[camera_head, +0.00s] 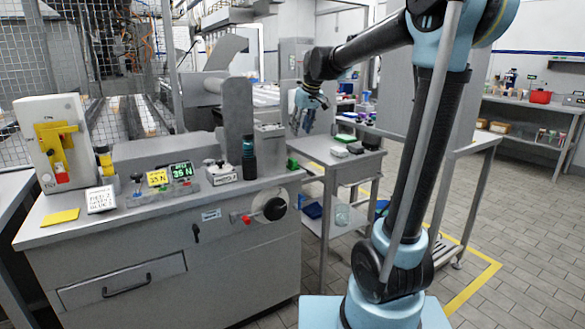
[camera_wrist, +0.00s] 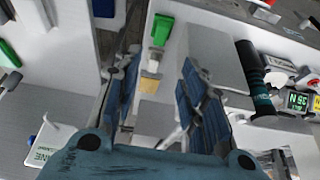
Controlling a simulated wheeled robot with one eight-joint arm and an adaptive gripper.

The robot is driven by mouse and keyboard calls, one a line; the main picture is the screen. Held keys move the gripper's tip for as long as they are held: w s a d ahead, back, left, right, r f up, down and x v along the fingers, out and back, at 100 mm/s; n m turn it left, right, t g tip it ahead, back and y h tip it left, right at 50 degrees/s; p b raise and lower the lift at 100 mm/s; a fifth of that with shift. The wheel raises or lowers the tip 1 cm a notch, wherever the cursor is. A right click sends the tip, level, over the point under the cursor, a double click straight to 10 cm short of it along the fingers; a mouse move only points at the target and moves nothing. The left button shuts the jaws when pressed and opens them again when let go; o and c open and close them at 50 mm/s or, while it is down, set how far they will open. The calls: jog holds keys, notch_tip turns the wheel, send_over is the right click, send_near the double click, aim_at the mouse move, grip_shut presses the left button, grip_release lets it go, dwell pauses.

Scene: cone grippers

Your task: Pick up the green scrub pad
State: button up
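A flat green piece (camera_head: 345,138), which looks like the scrub pad, lies on the small side table (camera_head: 345,168) beside pale rounded items. A smaller green block (camera_head: 293,163) sits at the right edge of the machine top; I cannot tell for sure which is the scrub pad. My gripper (camera_head: 309,100) hangs above the gap between machine and table, apart from both. In the wrist view its blue fingers (camera_wrist: 157,88) are spread with nothing held between them. A green block (camera_wrist: 160,30) shows beyond them, and another green piece (camera_wrist: 8,54) is cut by the left edge.
The grey machine (camera_head: 160,250) carries a dark cylinder (camera_head: 249,158), a green display (camera_head: 181,171) and a yellow pad (camera_head: 60,217). A tall grey housing (camera_head: 239,125) stands close left of my gripper. The side table's lower shelf holds a glass jar (camera_head: 343,214). Floor at right is open.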

aim_at(292, 159)
jog(key=x, duration=1.7)
jog(key=shift+w+a, duration=0.1)
jog(key=c, duration=0.7)
notch_tip(292, 159, up, 28)
